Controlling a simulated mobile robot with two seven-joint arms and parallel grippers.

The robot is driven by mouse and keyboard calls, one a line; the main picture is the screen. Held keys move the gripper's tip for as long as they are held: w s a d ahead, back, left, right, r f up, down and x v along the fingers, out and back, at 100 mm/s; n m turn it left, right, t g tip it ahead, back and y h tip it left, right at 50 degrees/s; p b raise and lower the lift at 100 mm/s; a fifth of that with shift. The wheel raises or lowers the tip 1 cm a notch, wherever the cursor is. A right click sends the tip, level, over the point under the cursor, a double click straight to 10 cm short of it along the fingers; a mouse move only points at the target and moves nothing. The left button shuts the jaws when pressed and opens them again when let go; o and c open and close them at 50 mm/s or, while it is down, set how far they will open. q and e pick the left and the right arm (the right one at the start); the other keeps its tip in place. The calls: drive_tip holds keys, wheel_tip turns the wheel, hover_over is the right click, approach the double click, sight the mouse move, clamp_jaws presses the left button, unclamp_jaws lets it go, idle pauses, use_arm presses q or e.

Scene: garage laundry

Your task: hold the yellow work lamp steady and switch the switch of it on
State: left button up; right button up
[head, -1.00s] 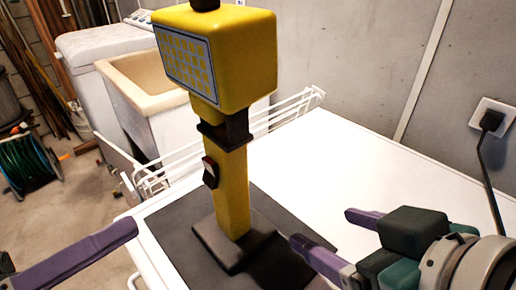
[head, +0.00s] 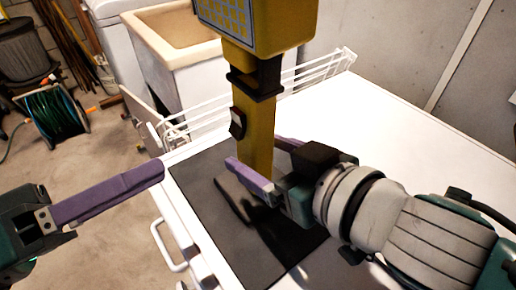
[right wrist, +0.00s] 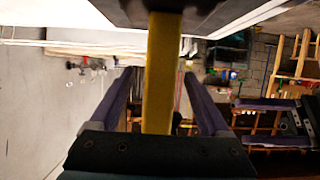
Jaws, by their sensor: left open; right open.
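The yellow work lamp (head: 257,110) stands upright on its dark base (head: 238,198); the top of its head is cut off in the head view. Its small dark switch (head: 237,123) is on the left side of the post. My right gripper (head: 256,152) is open, with its purple fingers on either side of the post below the switch. In the right wrist view the yellow post (right wrist: 160,80) runs between these fingers, with gaps showing. My left gripper (head: 110,192) is open and empty, left of the lamp and apart from it. It also shows in the right wrist view (right wrist: 240,122).
The lamp is on a dark mat (head: 205,190) on a white worktop (head: 410,140), clear to the right. A white wire rack (head: 185,128) lines its back left edge. A pale sink (head: 175,35) and green hose reel (head: 58,115) stand beyond.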

drive_tip(key=shift+x, duration=0.75)
clamp_jaws()
idle(0.9)
